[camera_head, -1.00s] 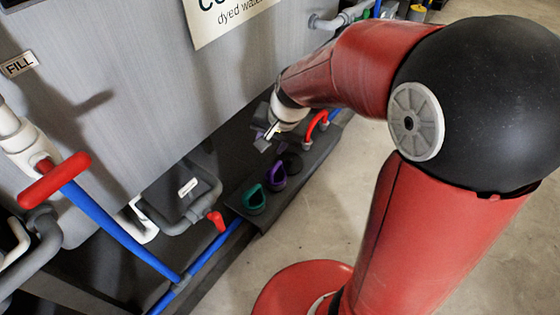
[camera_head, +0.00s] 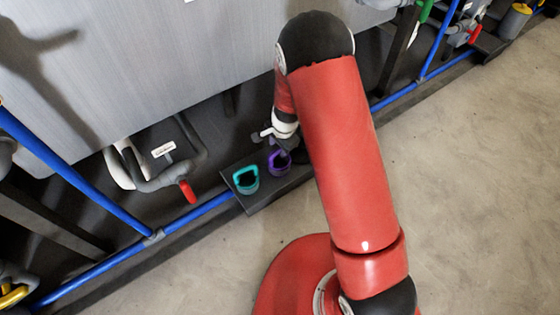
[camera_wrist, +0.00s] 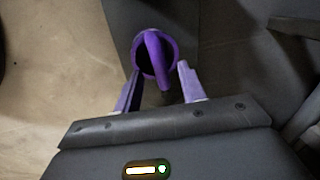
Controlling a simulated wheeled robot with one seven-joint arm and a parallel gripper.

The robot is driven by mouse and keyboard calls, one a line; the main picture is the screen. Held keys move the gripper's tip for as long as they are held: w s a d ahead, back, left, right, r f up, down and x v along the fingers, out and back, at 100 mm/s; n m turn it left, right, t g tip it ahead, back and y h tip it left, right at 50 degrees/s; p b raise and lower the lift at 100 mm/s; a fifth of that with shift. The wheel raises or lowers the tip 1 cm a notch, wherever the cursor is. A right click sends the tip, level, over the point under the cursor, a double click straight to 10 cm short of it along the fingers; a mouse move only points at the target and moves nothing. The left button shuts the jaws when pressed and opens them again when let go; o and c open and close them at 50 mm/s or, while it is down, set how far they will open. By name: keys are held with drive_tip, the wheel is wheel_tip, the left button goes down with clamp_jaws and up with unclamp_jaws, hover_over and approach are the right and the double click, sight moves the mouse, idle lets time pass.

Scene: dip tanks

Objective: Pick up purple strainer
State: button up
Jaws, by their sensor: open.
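The purple strainer (camera_head: 279,162) stands on a dark shelf (camera_head: 262,196) under the grey tank, just right of a teal strainer (camera_head: 246,180). In the wrist view the purple strainer (camera_wrist: 156,52) is a round cup with a raised handle, lying ahead of and partly between the fingertips. My gripper (camera_wrist: 156,80) is open, with one finger on each side of the handle's lower end. Nothing is held. In the head view my gripper (camera_head: 282,146) is small and dark, close above the purple strainer; my arm hides the shelf to its right.
The grey tank (camera_head: 180,75) overhangs the shelf. Grey pipes with a red valve handle (camera_head: 187,191) are to the left. A blue pipe (camera_head: 110,262) runs low along the wall. Open concrete floor (camera_head: 470,190) lies to the right.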

sight(277, 151)
drive_tip(key=f, duration=0.3)
drive_tip(key=f+b, duration=0.1)
drive_tip(key=shift+w+a+f, duration=0.3)
drive_tip(key=shift+a+f, duration=0.05)
drive_tip(key=shift+f, duration=0.05)
drive_tip(key=shift+c, duration=0.2)
drive_tip(key=shift+r, duration=0.1)
clamp_jaws()
